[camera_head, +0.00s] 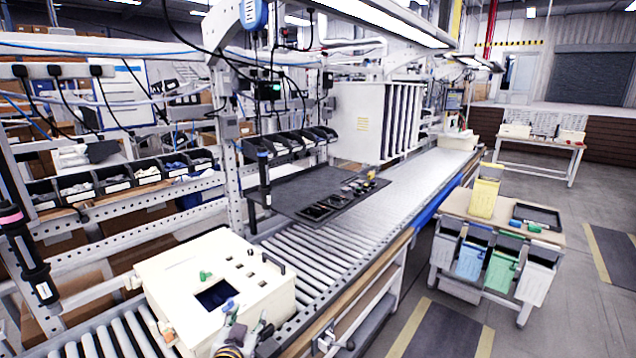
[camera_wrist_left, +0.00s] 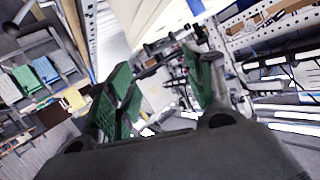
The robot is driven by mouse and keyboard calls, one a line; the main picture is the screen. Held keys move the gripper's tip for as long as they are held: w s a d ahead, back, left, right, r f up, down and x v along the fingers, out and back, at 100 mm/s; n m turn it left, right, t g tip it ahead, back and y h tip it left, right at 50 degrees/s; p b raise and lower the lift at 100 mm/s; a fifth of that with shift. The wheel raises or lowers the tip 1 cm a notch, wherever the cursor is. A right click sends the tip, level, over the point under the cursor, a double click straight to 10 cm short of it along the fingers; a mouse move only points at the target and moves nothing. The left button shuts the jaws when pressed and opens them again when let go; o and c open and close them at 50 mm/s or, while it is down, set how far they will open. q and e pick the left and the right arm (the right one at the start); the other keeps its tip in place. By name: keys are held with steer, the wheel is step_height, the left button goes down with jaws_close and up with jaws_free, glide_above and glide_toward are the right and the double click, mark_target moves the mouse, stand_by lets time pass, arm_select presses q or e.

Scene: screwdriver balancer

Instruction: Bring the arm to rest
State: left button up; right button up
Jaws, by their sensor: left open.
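My left gripper (camera_head: 247,326) is at the bottom of the head view, at the near right corner of a white box with a dark screen (camera_head: 216,294). I cannot tell whether it touches the box. In the left wrist view the left gripper (camera_wrist_left: 162,88) has its green-padded fingers spread, with nothing between them. A black screwdriver with a pink ring (camera_head: 24,255) hangs at the left edge. Another dark screwdriver (camera_head: 264,178) hangs by the upright post. My right gripper is not in view.
The roller conveyor (camera_head: 292,262) runs from the front to the back right. A dark mat (camera_head: 300,187) with small parts lies over it. Several black bins (camera_head: 88,184) line the left rack. A small table with coloured bins (camera_head: 468,260) stands at the right, with floor around it.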

arm_select(q)
steer(key=s+a+f+g, duration=0.2)
steer(key=s+f+g, duration=0.4)
steer(key=s, duration=0.6)
steer(key=s+a+f+g, duration=0.2)
steer(key=s+f+g, duration=0.3)
steer(key=s+f, duration=0.5)
steer(key=s+f+g, duration=0.1)
steer(key=s+f, duration=0.2)
steer(key=f, duration=1.2)
steer(key=s+f, duration=0.2)
steer(key=f, duration=1.4)
steer(key=s+a+f, duration=0.2)
steer(key=s+f, duration=0.7)
steer(key=s, duration=0.2)
steer(key=s+a+f+g, duration=0.1)
steer(key=s+a+f, duration=0.1)
steer(key=s+f, duration=0.8)
steer(key=shift+s+a, duration=0.25)
steer(key=shift+s, duration=0.4)
